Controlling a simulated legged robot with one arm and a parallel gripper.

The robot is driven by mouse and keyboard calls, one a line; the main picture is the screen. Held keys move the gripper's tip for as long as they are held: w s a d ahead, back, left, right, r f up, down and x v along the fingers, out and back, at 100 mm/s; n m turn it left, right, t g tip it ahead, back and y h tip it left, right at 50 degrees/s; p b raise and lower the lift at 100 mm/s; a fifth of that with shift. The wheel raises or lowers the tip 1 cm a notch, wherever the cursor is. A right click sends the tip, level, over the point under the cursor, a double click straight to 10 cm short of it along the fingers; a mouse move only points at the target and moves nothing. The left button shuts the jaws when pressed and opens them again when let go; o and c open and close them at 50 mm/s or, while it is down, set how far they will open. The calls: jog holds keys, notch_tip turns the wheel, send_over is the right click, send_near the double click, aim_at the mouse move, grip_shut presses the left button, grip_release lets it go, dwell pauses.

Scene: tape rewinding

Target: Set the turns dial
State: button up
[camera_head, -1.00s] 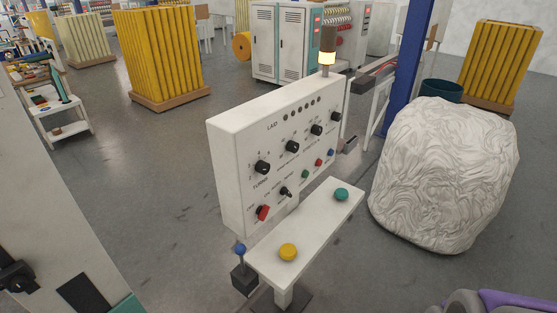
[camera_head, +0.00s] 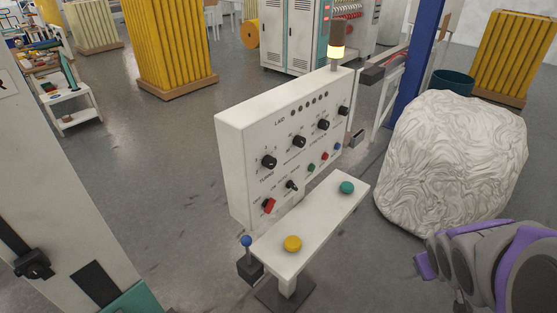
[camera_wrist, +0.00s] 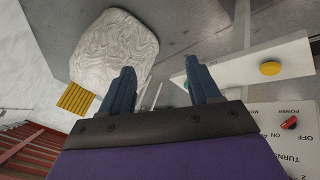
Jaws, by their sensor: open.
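The turns dial (camera_head: 269,162) is a black knob at the left of the white control panel (camera_head: 231,165), above the word TURNS. A red power switch (camera_head: 268,206) sits below it; it also shows in the wrist view (camera_wrist: 289,122) at the right edge. In the wrist view the TURNS lettering is at the lower right, and the dial itself is not clearly visible. My gripper (camera_wrist: 160,88) is open and empty, with its two blue-grey fingers apart. In the head view my arm is at the lower right, apart from the panel, and its fingertips are not in view.
A shelf with a yellow button (camera_head: 293,244) and a green button (camera_head: 346,188) juts out before the panel. A blue-knobbed lever (camera_head: 247,242) stands at its left end. A large white wrapped bale (camera_head: 450,160) stands right. A lit lamp (camera_head: 336,53) tops the panel.

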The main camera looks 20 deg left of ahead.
jog(key=w+a+n+t+y, duration=0.2)
jog(key=w+a+n+t, duration=0.1)
jog(key=w, duration=0.5)
jog(key=n+g+y+p, duration=0.2)
jog(key=n+y+p, duration=0.2)
jog(key=n+y, duration=1.1)
send_near(273, 165)
jog(key=w+a, duration=0.1)
jog(key=a, duration=0.1)
jog(key=w+a+m+y, duration=0.1)
jog(key=a, duration=0.2)
jog(key=w+a+f+m, duration=0.1)
jog(key=w+a, duration=0.1)
jog(key=a, duration=0.1)
jog(key=shift+f+y+p, duration=0.15)
jog(key=shift+y+p, duration=0.15)
jog(key=shift+c, duration=0.4)
jog(key=c, duration=1)
jog(key=shift+o, duration=0.2)
